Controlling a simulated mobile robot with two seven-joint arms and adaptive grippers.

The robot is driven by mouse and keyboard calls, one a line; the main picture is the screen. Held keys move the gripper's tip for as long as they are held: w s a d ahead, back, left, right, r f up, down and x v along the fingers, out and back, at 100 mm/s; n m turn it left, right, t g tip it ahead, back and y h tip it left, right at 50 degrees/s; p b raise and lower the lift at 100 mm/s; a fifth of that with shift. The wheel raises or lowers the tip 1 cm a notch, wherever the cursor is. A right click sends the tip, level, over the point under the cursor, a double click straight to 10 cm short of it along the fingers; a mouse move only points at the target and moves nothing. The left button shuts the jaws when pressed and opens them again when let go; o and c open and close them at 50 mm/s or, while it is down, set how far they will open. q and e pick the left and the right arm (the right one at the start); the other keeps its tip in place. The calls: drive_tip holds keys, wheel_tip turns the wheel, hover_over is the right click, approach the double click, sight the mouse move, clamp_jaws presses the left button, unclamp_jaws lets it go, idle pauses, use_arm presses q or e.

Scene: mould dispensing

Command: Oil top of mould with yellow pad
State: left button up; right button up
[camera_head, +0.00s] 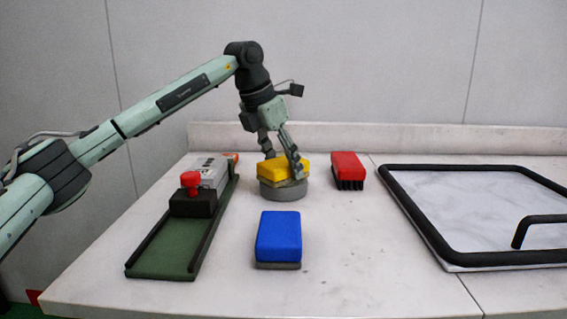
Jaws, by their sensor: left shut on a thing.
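The yellow pad (272,171) is a yellow block with a thin grey layer under it, at the middle back of the table. My left gripper (285,173) comes down from above and is shut on the yellow pad. The pad is at or just above a round grey dish (283,191); I cannot tell whether they touch. A green tray-like piece with black side rails (162,250), possibly the mould, lies to the left. A grey box and a black block with a red knob (191,180) are on its far part. My right gripper is not in view.
A blue pad (279,236) lies in front of the dish. A red brush with dark bristles (348,166) stands to its right. A black-framed panel with a handle (449,256) covers the right side. The front middle of the white table (355,285) is clear.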

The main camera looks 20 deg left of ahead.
sight(283, 161)
use_arm(q)
drive_tip(key=shift+r+p, duration=2.75)
drive_tip(key=shift+r, duration=0.75)
drive_tip(key=shift+f, duration=0.1)
